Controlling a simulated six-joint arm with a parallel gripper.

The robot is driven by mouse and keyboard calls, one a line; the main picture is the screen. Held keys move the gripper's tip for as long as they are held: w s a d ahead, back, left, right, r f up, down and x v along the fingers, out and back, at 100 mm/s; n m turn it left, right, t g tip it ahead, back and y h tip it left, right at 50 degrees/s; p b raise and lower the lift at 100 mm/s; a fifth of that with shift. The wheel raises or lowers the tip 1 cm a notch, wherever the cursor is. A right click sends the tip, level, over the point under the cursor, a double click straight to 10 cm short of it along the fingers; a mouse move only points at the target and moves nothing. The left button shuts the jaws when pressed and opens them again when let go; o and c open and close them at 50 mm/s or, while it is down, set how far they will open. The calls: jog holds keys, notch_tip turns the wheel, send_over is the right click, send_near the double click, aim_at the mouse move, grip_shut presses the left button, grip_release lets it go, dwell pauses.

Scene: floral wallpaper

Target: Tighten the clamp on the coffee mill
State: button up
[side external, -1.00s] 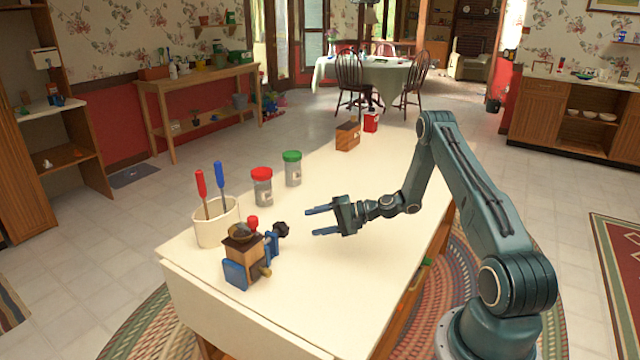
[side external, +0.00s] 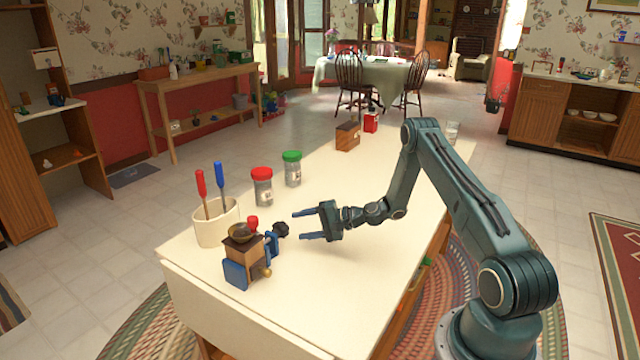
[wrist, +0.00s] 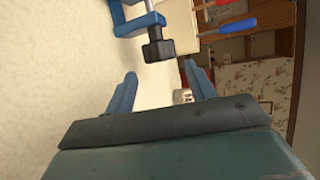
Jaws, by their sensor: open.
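The coffee mill (side external: 243,251) stands near the left front of the table, with a wooden body and a blue clamp (side external: 271,247). The clamp's black knob (side external: 281,229) points toward my gripper. My gripper (side external: 297,226) is open and empty, just right of the knob and apart from it. In the wrist view the blue clamp (wrist: 139,22) and its black knob (wrist: 157,45) show at the top, beyond the open fingers of my gripper (wrist: 165,84).
A cream crock (side external: 215,228) with red and blue-handled tools stands behind the mill. A red-lidded jar (side external: 263,190) and a green-lidded jar (side external: 292,170) stand farther back. A wooden box (side external: 347,137) and a red tin (side external: 371,122) are at the far end. The table's middle is clear.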

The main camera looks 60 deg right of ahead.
aim_at(278, 229)
jog(key=x, duration=0.8)
jog(key=shift+w+a+f, duration=0.1)
jog(key=shift+w+a, duration=0.05)
jog(key=c, duration=0.7)
jog(key=shift+g, duration=0.4)
jog(key=shift+m+g+h, duration=0.3)
jog(key=shift+m+g, duration=0.1)
jog(key=shift+g, duration=0.8)
jog(key=shift+f+m+g, duration=0.1)
jog(key=shift+m+g, duration=0.15)
jog(key=shift+g, duration=0.7)
jog(key=shift+f+m+g, duration=0.15)
jog(key=shift+m+g, duration=0.1)
jog(key=shift+g, duration=0.7)
